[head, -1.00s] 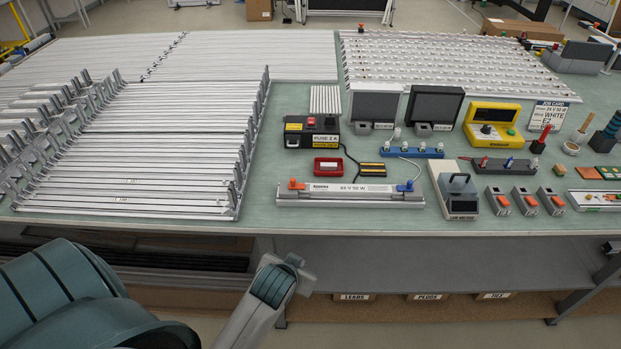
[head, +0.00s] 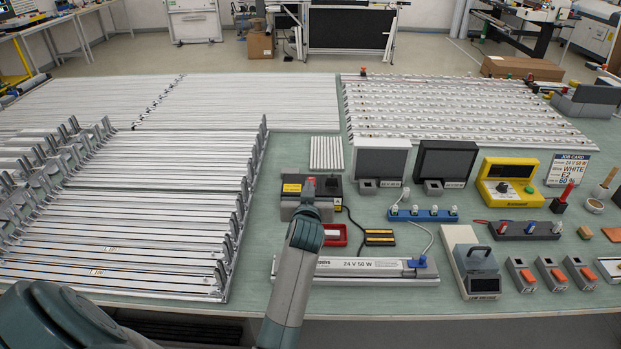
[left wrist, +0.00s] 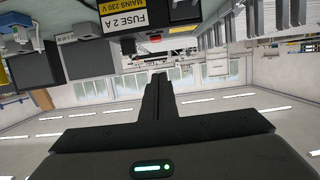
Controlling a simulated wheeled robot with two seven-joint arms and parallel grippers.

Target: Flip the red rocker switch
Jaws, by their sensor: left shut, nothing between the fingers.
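The red rocker switch (head: 311,180) is on top of the black power box (head: 291,188) and is mostly hidden behind my left gripper (head: 307,191) in the head view. In the left wrist view the box (left wrist: 180,12) hangs upside down at the top, with FUSE 2 A and MAINS 230 V labels. A small red patch, which looks like the switch (left wrist: 155,38), shows just past its edge. My left gripper (left wrist: 158,77) is shut and empty, its fingertips pointing toward the switch. I cannot tell whether they touch it. My right gripper is not in view.
A red tray (head: 335,236) and a black-and-yellow block (head: 379,238) lie right of my arm. A long lamp fixture (head: 370,267) lies in front. Metal rails (head: 140,215) fill the left side.

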